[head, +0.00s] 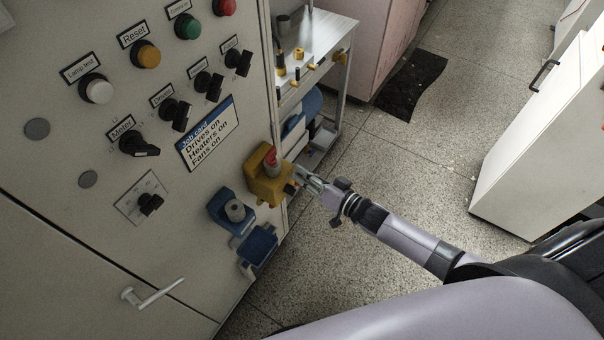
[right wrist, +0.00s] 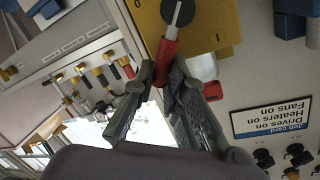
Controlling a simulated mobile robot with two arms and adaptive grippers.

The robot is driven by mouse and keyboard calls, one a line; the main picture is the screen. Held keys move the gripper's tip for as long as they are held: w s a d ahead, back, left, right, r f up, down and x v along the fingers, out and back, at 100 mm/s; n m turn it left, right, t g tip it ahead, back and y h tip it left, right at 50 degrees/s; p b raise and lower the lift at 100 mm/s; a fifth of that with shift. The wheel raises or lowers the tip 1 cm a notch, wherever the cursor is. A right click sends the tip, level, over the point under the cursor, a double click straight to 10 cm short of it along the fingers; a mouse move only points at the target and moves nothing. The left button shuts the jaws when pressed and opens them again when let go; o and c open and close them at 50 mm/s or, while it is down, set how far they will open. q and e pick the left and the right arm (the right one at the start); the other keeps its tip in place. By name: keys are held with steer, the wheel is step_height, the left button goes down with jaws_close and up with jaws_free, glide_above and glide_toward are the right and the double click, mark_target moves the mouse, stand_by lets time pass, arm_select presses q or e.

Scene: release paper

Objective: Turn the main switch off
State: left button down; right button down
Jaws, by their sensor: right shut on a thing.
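The main switch is a yellow box (head: 266,188) on the right edge of the grey panel, with a red handle (head: 271,159) on it. In the right wrist view the yellow plate (right wrist: 207,22) is at the top, with a dark round hub and the red handle (right wrist: 168,48) pointing down from it. My right gripper (head: 300,176) is at the right side of the yellow box. In the right wrist view its fingers (right wrist: 163,72) are on both sides of the red handle, shut on it. My left gripper is not in view.
The panel (head: 60,190) carries several knobs, coloured buttons and a job card (head: 208,133). Blue padlock-like parts (head: 258,246) hang below the yellow box. A metal bench (head: 325,35) with small items stands behind.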

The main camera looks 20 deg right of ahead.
steer(key=shift+w+d+f+m+g+y+b, duration=0.35)
steer(key=shift+f+m+b, duration=0.5)
steer(key=shift+m+b, duration=0.5)
steer(key=shift+w+d+f+m+g+y+b, duration=0.35)
steer(key=shift+f+m+b, duration=0.6)
steer(key=shift+m, duration=0.7)
steer(key=shift+w+d+f+m+g+y+b, duration=0.2)
steer(key=shift+d+f+m+g+b, duration=0.4)
steer(key=shift+m+b, duration=0.8)
steer(key=shift+s+a+f, duration=0.1)
steer(key=shift+a+f, duration=0.1)
steer(key=c, duration=1.6)
jaws_free()
steer(key=shift+c, duration=0.2)
steer(key=shift+o, duration=0.2)
steer(key=shift+r, duration=0.1)
steer(key=v, duration=1.2)
